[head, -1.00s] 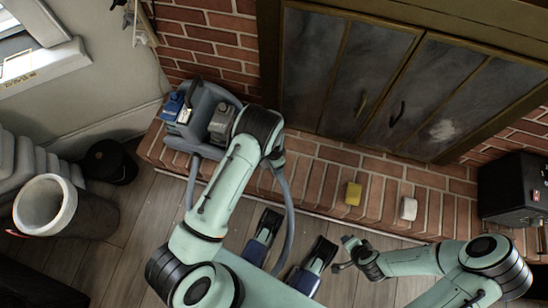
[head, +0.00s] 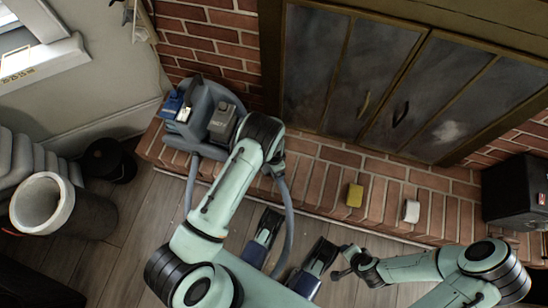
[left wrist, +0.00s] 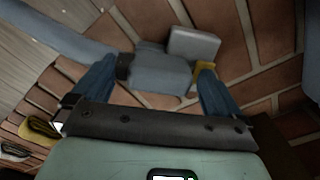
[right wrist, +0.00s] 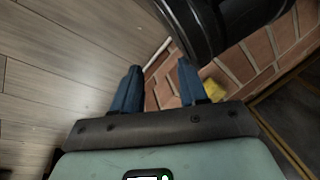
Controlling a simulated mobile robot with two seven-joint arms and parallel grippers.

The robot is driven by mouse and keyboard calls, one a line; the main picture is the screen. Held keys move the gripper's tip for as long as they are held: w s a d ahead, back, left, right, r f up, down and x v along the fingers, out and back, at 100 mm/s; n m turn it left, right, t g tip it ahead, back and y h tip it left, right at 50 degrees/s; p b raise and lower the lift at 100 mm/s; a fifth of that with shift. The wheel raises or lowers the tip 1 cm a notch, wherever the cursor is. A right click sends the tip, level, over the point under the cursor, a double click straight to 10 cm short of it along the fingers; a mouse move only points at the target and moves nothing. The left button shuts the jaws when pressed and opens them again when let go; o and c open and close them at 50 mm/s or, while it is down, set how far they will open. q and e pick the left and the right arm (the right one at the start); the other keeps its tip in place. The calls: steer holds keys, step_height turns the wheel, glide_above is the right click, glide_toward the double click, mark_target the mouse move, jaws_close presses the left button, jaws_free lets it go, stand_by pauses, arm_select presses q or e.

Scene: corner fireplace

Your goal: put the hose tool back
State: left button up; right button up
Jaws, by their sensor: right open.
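The hose tool (left wrist: 158,72) is a grey-blue piece with a lighter grey block at its end. In the head view my left arm hides the tool, and the hose (head: 288,225) loops beneath the arm. The grey cleaning machine (head: 204,100) stands on the brick hearth, left of my left wrist. My right gripper (head: 343,262) is open and empty; its spread fingers show in the right wrist view (right wrist: 160,85).
A yellow sponge (head: 354,195) and a white block (head: 411,211) lie on the brick hearth (head: 325,190). A black box (head: 515,190) stands at the right. A bin (head: 75,210) and a dark pot (head: 107,160) stand at the left.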

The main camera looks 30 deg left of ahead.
arm_select(q)
steer(key=shift+r+p, duration=0.85)
steer(key=shift+r, duration=1.4)
step_height(320, 180, up, 6)
steer(key=p, duration=0.2)
steer(key=s+d+n+t+h, duration=0.1)
steer(key=s+d+n, duration=0.1)
steer(key=s+n, duration=0.3)
steer(key=s+d+n+t+h, duration=0.1)
steer(key=s+d+n, duration=0.2)
steer(key=s, duration=1)
steer(key=n, duration=0.3)
steer(key=shift+s+d+r, duration=0.15)
steer(key=shift+d+r, duration=0.1)
steer(key=shift+r, duration=0.15)
arm_select(e)
steer(key=shift+n, duration=0.3)
steer(key=r, duration=0.1)
steer(key=s+a+r, duration=0.1)
steer(key=r, duration=0.1)
steer(key=a+r, duration=0.1)
steer(key=r, duration=0.1)
steer(key=shift+s+a, duration=0.15)
steer(key=shift+a, duration=0.05)
